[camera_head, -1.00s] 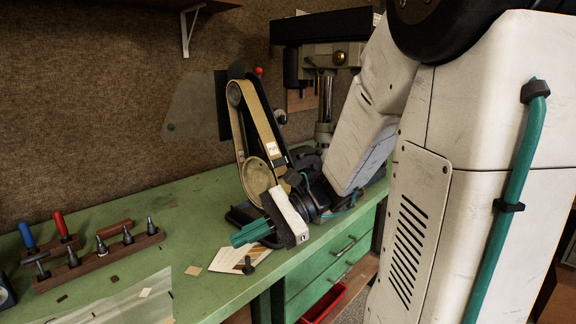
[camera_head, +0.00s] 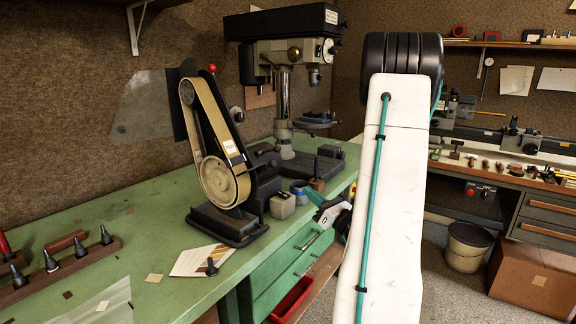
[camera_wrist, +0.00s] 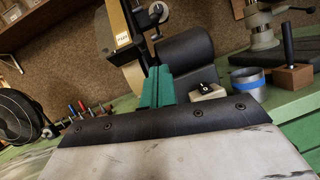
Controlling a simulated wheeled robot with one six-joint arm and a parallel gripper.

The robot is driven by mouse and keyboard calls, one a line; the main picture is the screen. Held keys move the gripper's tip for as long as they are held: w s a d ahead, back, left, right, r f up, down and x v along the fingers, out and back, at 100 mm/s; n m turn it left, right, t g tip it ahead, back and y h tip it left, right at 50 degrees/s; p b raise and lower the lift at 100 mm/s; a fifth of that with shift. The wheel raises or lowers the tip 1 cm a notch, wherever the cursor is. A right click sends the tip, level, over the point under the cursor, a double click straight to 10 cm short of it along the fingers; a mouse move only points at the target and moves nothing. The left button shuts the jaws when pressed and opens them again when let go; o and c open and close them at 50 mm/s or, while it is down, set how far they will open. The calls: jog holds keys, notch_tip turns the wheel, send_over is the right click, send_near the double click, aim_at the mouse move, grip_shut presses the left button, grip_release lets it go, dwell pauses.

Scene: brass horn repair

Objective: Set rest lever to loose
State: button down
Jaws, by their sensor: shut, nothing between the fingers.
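The belt sander (camera_head: 215,150) stands on the green bench, with a tan belt and a dark base. A red knob (camera_head: 212,68) shows by its top. I cannot tell for sure which part is the rest lever or how it is set. In the wrist view, my teal fingers (camera_wrist: 157,88) are shut and empty. The sander belt (camera_wrist: 122,45) and a dark rounded housing (camera_wrist: 188,60) show behind them.
A grey switch box (camera_wrist: 208,92), a blue-banded cup (camera_wrist: 247,84) and a wooden block (camera_wrist: 290,78) stand close to my gripper. The drill press (camera_head: 284,100) is behind. A tool rack (camera_head: 60,270) is at left. A lathe (camera_head: 510,140) is at right. Open floor lies between.

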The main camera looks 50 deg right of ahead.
send_near(268, 151)
jog(key=w+f, duration=0.1)
jog(key=f, duration=0.1)
jog(key=shift+w+d+r, duration=0.15)
jog(key=shift+w+r, duration=0.15)
jog(key=shift+r, duration=0.35)
jog(key=shift+w+d+r, duration=0.15)
jog(key=shift+w+r, duration=0.1)
jog(key=shift+r, duration=0.4)
jog(key=shift+w+d+r, duration=0.15)
jog(key=shift+w+r, duration=0.15)
jog(key=shift+r, duration=0.35)
jog(key=shift+d, duration=0.1)
